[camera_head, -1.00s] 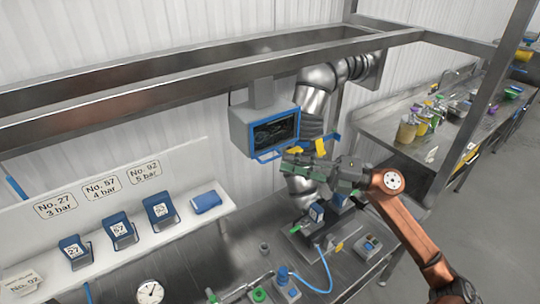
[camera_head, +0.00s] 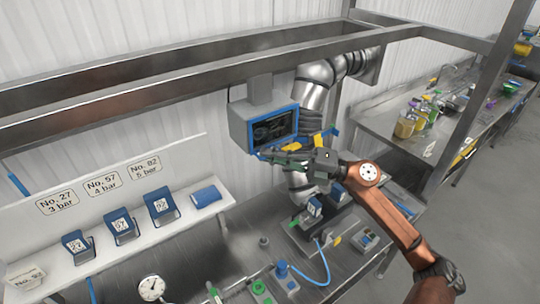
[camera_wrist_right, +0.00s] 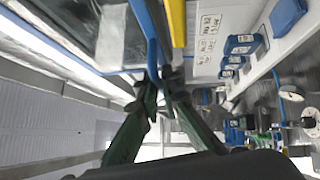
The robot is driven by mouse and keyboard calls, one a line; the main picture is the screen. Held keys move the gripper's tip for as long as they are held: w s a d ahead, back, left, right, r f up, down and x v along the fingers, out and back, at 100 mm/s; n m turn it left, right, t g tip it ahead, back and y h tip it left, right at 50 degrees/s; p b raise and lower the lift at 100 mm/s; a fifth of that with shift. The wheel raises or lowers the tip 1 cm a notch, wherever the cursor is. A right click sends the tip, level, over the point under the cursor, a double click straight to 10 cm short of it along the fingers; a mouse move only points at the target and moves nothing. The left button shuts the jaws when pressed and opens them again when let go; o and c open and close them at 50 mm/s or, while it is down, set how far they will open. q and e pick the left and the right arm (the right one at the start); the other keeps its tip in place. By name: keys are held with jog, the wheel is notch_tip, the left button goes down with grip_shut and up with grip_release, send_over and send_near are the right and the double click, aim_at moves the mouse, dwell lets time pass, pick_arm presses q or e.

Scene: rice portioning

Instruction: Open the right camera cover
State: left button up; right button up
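The camera box (camera_head: 239,128) is a grey housing with a dark window in a blue-framed cover (camera_head: 297,122). It hangs under the steel beam in the head view. A thin blue bar at the cover's edge also shows in the right wrist view (camera_wrist_right: 154,55). My right gripper (camera_head: 262,154) comes in from the right, with its tips at the cover's lower edge. In the right wrist view its green fingers (camera_wrist_right: 158,88) converge closely, with the blue bar between their tips. Exact contact is partly hidden. My left gripper is not in view.
A yellow part (camera_head: 315,141) is close behind the right gripper. Below are a white shelf (camera_head: 140,240) with blue blocks and a bench with a pressure gauge (camera_head: 151,288).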

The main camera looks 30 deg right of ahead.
grip_shut()
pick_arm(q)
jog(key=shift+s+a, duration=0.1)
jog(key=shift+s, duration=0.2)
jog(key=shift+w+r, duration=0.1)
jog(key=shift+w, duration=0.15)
